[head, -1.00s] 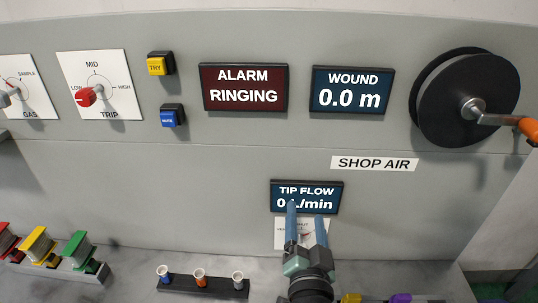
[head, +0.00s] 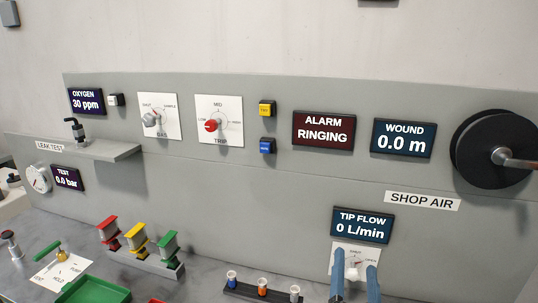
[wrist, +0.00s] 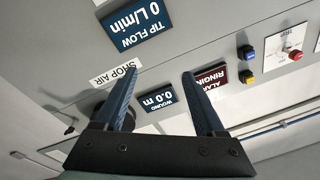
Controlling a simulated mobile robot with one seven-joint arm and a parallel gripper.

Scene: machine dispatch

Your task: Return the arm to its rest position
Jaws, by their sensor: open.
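My gripper (head: 355,277) is at the bottom right of the head view, with its two blue fingers apart and nothing between them. The fingers stand in front of the white dial plate (head: 353,256) below the TIP FLOW display (head: 362,225), partly covering it. In the wrist view my gripper (wrist: 165,95) also shows open and empty, with the panel upside down beyond it. I cannot tell whether the fingers touch anything. Most of my arm is out of the head view.
The ALARM RINGING sign (head: 323,130), WOUND display (head: 402,138) and black reel (head: 497,148) are on the grey panel. Red, yellow and green spools (head: 137,238), a small rack of cups (head: 262,293) and a green tray (head: 93,291) are on the bench. A shelf (head: 105,149) juts out at left.

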